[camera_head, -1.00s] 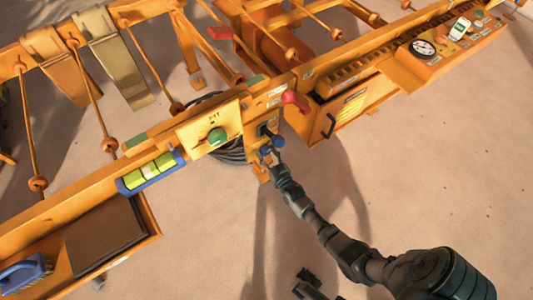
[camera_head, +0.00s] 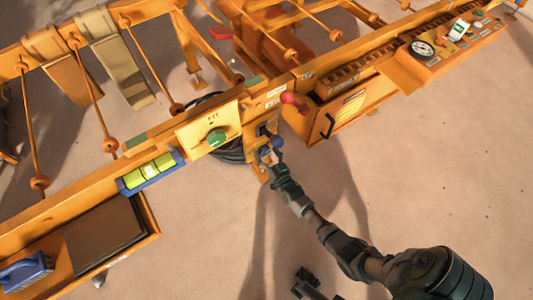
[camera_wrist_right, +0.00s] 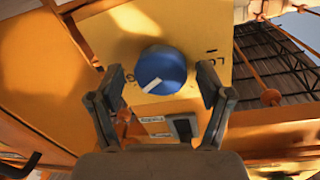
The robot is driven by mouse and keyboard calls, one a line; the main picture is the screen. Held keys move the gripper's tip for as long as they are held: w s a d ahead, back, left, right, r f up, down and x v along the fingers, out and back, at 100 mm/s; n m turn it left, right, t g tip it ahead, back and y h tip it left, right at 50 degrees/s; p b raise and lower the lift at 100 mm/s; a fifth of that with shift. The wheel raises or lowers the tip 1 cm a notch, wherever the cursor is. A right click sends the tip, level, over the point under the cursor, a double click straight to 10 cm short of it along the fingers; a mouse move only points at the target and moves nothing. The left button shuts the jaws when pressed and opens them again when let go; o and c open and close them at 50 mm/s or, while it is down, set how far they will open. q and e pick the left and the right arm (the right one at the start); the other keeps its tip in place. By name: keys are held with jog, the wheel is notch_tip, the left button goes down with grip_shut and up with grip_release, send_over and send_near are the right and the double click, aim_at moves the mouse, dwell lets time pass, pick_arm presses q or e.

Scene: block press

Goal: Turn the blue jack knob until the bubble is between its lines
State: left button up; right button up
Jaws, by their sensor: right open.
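The blue jack knob (camera_wrist_right: 162,70) faces the right wrist camera on a yellow plate, with a white mark slanting across its face. My right gripper (camera_wrist_right: 160,82) is open, one finger on each side of the knob; I cannot tell whether they touch it. In the head view the right gripper (camera_head: 270,151) reaches the knob (camera_head: 277,143) from below and partly hides it. The bubble level (camera_head: 151,171) is a yellow-green vial in a blue frame on the orange beam. A paler bubble shows near its middle; its lines are too small to read.
A green knob (camera_head: 217,138) on a yellow panel and a red knob (camera_head: 290,98) are close to the blue one. A dark rocker switch (camera_wrist_right: 183,128) lies below it in the wrist view. A blue brush (camera_head: 27,270) lies in the tray (camera_head: 146,229). The ground below is open.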

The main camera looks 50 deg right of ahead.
jog(key=shift+s+a, duration=0.1)
jog(key=shift+s+a+f, duration=0.1)
jog(key=shift+s+a, duration=0.05)
jog(key=shift+s, duration=0.25)
jog(key=v, duration=1.1)
